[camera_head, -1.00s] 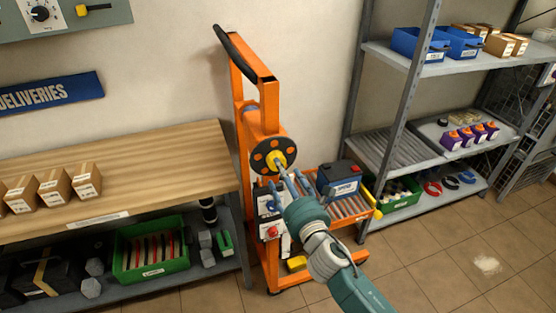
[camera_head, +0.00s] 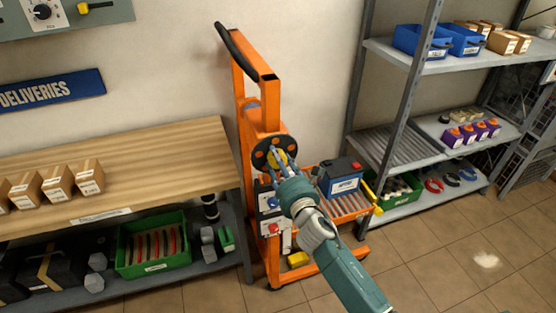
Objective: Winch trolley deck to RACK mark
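The orange winch trolley (camera_head: 243,135) stands upright between the workbench and the rack. Its round dark winch wheel (camera_head: 262,147) with orange spots and a yellow centre faces me. My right gripper (camera_head: 283,160) reaches up to the wheel, its fingers at the yellow centre and partly covering it. I cannot tell how firmly the fingers close there. The trolley deck (camera_head: 352,207) is low, about level with the rack's lower part, and carries a dark battery with a blue label (camera_head: 341,179). A RACK mark cannot be read. My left gripper is out of view.
The grey rack (camera_head: 410,135) stands close on the right, with a green bin (camera_head: 400,189) on its lowest shelf. The wooden workbench (camera_head: 130,170) with small boxes is on the left. Open tiled floor lies at front right.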

